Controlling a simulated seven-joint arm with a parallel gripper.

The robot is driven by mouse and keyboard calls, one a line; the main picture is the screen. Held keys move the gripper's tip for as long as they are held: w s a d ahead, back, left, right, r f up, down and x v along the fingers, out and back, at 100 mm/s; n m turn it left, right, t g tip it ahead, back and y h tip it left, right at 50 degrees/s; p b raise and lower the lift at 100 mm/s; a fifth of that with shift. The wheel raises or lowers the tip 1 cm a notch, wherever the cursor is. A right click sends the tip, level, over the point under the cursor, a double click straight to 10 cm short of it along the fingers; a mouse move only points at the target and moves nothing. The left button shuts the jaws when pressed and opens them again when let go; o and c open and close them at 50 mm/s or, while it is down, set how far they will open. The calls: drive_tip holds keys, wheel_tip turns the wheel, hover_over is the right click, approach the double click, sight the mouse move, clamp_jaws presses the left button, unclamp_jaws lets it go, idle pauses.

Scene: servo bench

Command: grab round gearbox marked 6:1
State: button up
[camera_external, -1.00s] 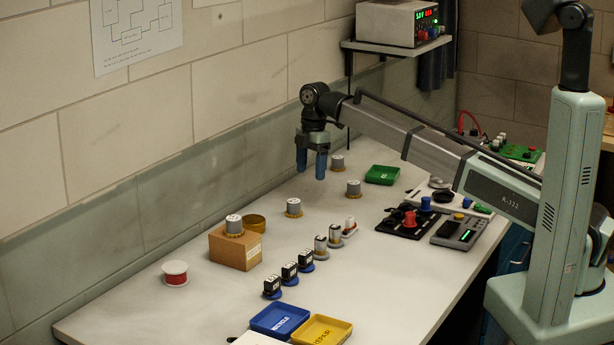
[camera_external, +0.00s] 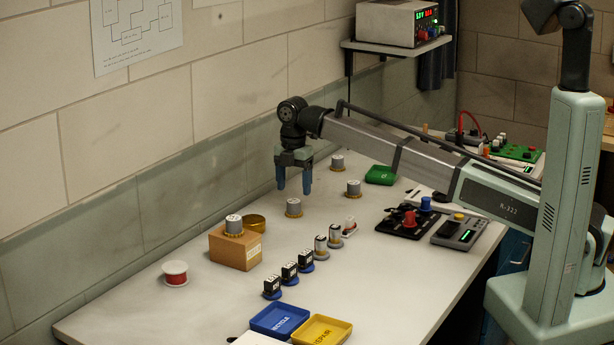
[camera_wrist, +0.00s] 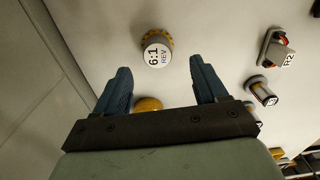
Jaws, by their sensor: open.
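The round gearbox marked 6:1 REV (camera_wrist: 157,50), with a white top and a yellow toothed rim, stands upright beyond my open fingertips in the wrist view. It appears to be the grey gearbox (camera_external: 293,208) just below my gripper (camera_external: 293,186) in the external view. My gripper (camera_wrist: 160,88) is open, empty and above the table, apart from the gearbox. Similar gearboxes stand farther back (camera_external: 353,188), near the wall (camera_external: 337,163) and on a cardboard box (camera_external: 234,226); their marks are too small to read.
Several small motors (camera_external: 320,246) and black servos (camera_external: 289,272) stand in a row to the right. A red spool (camera_external: 175,275), blue tray (camera_external: 280,333) and yellow tray (camera_external: 347,334) are nearer.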

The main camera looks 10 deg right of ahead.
sight(293, 201)
drive_tip(key=shift+w+f, duration=0.1)
drive_tip(key=shift+f, duration=2.95)
drive_tip(key=shift+a, duration=0.1)
drive_tip(key=shift+c, duration=0.2)
drive_tip(key=c, duration=1.2)
drive_tip(key=shift+o, duration=0.2)
